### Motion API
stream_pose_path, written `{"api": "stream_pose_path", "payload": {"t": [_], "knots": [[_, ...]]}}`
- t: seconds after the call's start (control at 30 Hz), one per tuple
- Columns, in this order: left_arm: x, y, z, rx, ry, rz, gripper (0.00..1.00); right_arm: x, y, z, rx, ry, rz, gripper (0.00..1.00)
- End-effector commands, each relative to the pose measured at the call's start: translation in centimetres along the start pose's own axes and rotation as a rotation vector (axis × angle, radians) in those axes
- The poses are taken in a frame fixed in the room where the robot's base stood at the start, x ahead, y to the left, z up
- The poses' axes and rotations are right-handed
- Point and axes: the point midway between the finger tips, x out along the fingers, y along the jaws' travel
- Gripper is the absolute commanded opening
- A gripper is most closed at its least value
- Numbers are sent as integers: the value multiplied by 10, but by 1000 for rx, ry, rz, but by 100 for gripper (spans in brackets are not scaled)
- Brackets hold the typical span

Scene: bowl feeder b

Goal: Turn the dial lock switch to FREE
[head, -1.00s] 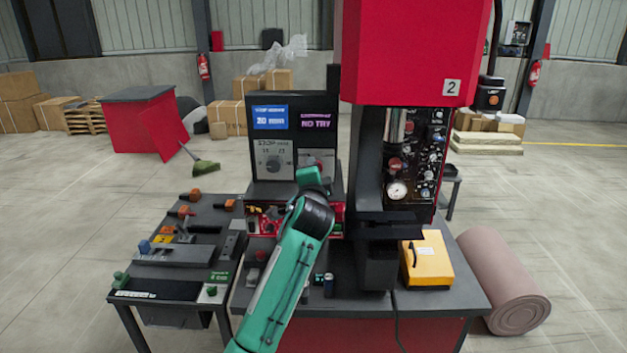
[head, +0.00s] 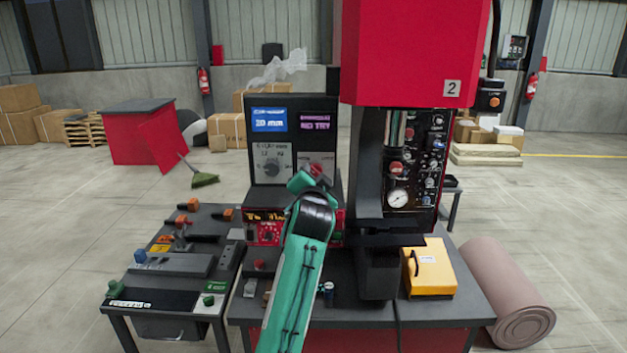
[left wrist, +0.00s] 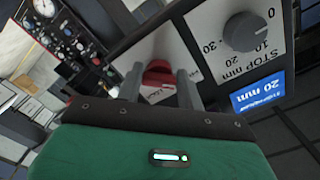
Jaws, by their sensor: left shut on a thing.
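The dial lock switch is a red knob (head: 317,169) on a pale plate, on the right half of the black control box's (head: 262,188) front. In the left wrist view the red knob (left wrist: 158,74) sits between my two grey fingers. My left gripper (head: 309,178) reaches up to the plate from below; in the left wrist view the gripper (left wrist: 160,84) is shut on the knob. The plate's lettering is partly covered and I cannot read the switch's setting. My right gripper is not in view.
Left of the switch is the grey STOP mm dial (left wrist: 248,31), under a blue screen (head: 269,119) reading 20 mm. A purple display (head: 315,123) reads NO TRY. The tall red press (head: 408,50) stands close on the right. A yellow box (head: 429,268) lies on the table.

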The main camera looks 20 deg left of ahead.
Motion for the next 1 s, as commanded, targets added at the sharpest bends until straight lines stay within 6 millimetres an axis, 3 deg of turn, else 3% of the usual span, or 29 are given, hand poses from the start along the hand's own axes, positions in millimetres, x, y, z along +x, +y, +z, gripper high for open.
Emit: {"api": "stream_pose_path", "payload": {"t": [0.37,0.4,0.5,0.83,1.0], "knots": [[0,3,3,-6,-6,6,15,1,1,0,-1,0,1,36],[0,3,3,-6,-6,6,40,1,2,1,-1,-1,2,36],[0,3,2,-6,-5,5,59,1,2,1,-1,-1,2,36],[-2,1,1,-5,-2,2,59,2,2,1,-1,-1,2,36],[-17,3,2,-5,0,1,59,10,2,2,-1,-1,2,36]]}}
